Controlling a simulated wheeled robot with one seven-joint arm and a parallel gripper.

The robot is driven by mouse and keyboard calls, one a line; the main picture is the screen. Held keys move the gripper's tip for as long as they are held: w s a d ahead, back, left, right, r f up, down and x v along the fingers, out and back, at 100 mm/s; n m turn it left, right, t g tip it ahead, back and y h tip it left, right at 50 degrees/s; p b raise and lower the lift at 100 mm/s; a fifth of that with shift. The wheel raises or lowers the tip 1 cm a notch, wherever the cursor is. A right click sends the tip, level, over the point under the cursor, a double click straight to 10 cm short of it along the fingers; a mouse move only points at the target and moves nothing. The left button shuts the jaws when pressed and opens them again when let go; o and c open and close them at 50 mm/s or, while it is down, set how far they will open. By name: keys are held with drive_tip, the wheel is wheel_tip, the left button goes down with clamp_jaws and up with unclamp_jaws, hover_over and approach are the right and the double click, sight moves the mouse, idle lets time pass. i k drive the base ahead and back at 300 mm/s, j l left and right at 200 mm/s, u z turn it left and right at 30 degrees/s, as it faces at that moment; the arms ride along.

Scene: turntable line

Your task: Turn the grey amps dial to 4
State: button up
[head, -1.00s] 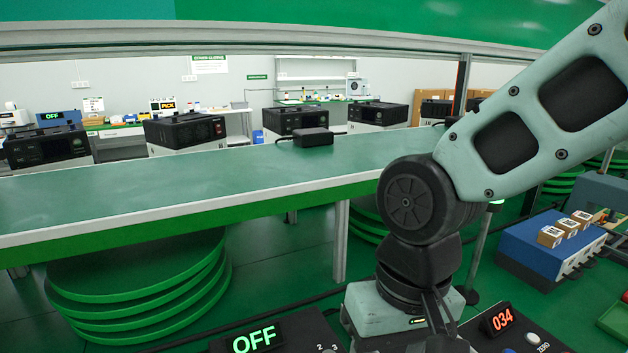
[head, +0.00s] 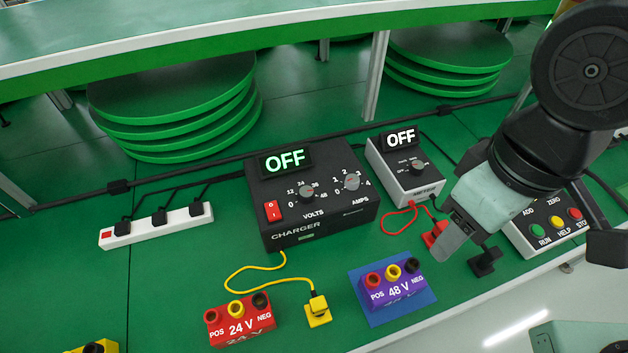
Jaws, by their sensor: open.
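The black charger (head: 318,228) stands on the green bench in the middle of the head view, its display (head: 285,161) reading OFF in green. The grey amps dial (head: 351,182) is on the right of its sloping top, with the numbers 1 to 4 around it. I cannot tell which number its pointer marks. A similar grey volts dial (head: 306,192) sits to its left. My gripper (head: 468,253) is open and empty, to the right of and nearer than the charger, apart from the amps dial. The gripper partly hides the bench beside the red clip.
A red rocker switch (head: 272,211) is on the charger's left. A red 24 V battery (head: 241,325) and purple 48 V battery (head: 393,289) lie in front. A button box (head: 547,232) is at right.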

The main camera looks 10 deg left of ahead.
sight(352, 182)
drive_tip(key=l+u, duration=0.15)
drive_tip(key=u, duration=0.3)
drive_tip(key=l+u, duration=0.1)
drive_tip(key=u, duration=0.4)
drive_tip(key=l+u, duration=0.15)
drive_tip(key=u, duration=0.3)
drive_tip(key=k+l+u, duration=0.1)
drive_tip(key=u, duration=0.4)
